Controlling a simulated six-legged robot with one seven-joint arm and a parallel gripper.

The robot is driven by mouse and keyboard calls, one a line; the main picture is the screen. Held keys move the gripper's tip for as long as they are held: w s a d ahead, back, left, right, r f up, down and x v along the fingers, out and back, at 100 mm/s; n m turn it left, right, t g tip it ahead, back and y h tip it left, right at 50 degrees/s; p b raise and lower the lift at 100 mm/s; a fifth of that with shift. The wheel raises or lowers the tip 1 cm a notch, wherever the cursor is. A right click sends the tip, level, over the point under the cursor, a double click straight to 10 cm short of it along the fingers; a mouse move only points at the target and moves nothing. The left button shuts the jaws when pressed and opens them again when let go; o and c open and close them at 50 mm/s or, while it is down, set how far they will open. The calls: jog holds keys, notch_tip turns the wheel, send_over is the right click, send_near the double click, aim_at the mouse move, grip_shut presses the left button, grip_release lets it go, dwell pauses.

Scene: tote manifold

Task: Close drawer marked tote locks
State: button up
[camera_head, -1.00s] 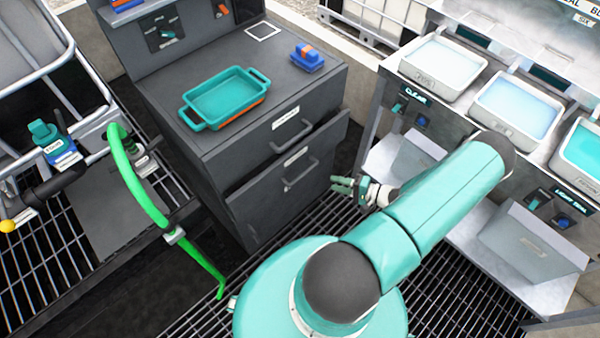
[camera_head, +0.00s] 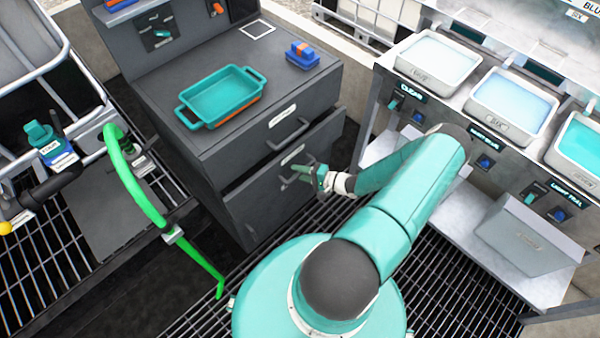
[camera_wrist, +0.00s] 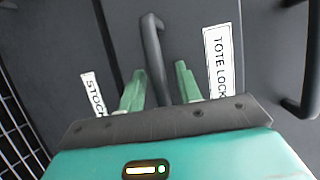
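The dark grey drawer marked tote locks (camera_head: 262,196) is the lower drawer front in the head view and stands slightly out from the cabinet. Its label (camera_wrist: 218,62) reads "TOTE LOCK" in the wrist view, with the end cut off. Its bar handle (camera_wrist: 152,48) is beside that label. My gripper (camera_head: 304,172) is at this handle in the head view. In the wrist view its two green fingers (camera_wrist: 160,75) are apart, with the handle showing between them. Contact cannot be told.
Above is another drawer with its own handle (camera_head: 288,134). A label starting "STOCK" (camera_wrist: 93,95) shows on the other side. A teal tray (camera_head: 222,96) and a blue-orange block (camera_head: 302,56) sit on the cabinet top. A bench with basins (camera_head: 515,100) stands right. A green hose (camera_head: 135,190) is left.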

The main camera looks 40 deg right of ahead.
grip_shut()
jog(key=shift+w, duration=2.35)
grip_release()
jog(key=shift+a, duration=0.1)
jog(key=v, duration=1.4)
jog(key=shift+w+r, duration=0.1)
